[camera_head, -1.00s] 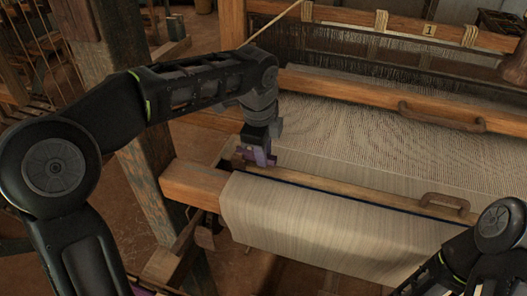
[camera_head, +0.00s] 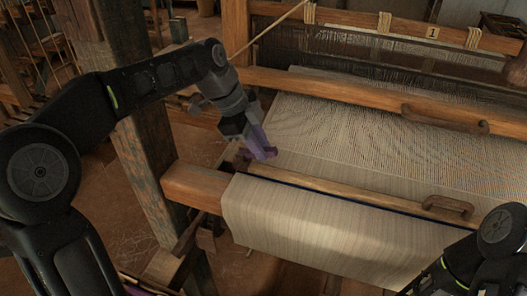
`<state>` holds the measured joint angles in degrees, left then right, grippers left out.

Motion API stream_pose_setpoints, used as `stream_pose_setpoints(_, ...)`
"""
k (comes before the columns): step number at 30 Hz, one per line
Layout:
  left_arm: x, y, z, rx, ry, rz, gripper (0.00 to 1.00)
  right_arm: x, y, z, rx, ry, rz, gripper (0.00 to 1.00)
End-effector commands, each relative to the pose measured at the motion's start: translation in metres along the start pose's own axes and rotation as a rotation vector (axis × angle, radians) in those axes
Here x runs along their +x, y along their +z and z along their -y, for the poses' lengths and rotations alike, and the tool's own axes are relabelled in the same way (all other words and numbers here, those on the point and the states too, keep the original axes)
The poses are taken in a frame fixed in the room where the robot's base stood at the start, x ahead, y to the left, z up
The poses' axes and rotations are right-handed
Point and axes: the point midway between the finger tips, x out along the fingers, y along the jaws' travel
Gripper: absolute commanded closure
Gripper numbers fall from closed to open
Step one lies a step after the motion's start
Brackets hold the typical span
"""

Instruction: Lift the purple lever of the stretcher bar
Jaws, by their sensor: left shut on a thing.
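The purple lever (camera_head: 267,154) shows at the left edge of the woven cloth (camera_head: 318,142), just behind the wooden front beam (camera_head: 197,187). My left gripper (camera_head: 252,137) reaches down to it from the upper left, tilted, and is shut on it. The gripper covers part of the lever. I cannot clearly make out the rest of the stretcher bar. My right arm (camera_head: 494,238) enters at the lower right corner; its gripper is out of view.
A wooden beam with a handle (camera_head: 445,118) crosses the loom behind the cloth. A thick wooden post (camera_head: 150,165) stands left of the cloth, close to my left arm.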

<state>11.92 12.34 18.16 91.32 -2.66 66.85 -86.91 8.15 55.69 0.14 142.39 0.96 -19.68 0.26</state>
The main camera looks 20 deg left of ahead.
Motion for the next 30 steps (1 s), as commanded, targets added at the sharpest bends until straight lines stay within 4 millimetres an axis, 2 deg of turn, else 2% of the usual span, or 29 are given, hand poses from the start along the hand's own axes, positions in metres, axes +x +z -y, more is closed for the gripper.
stream_pose_setpoints(6,-0.006,0.006,0.002,-0.030,-0.005,-0.138,1.00,0.016,0.000,-0.004,-0.002,-0.005,-0.005,1.00)
stream_pose_setpoints(12,-0.012,0.008,0.003,-0.043,-0.002,-0.213,1.00,0.022,-0.001,-0.005,-0.004,-0.007,-0.007,1.00)
stream_pose_setpoints(26,-0.014,0.008,0.003,-0.047,0.001,-0.235,1.00,0.022,-0.001,-0.004,-0.005,-0.008,-0.008,1.00)
stream_pose_setpoints(27,-0.014,0.008,0.003,-0.047,0.001,-0.235,0.80,0.022,-0.001,-0.004,-0.005,-0.008,-0.008,1.00)
stream_pose_setpoints(30,-0.014,0.008,0.003,-0.047,0.001,-0.235,0.72,0.022,-0.001,-0.005,-0.005,-0.008,-0.008,1.00)
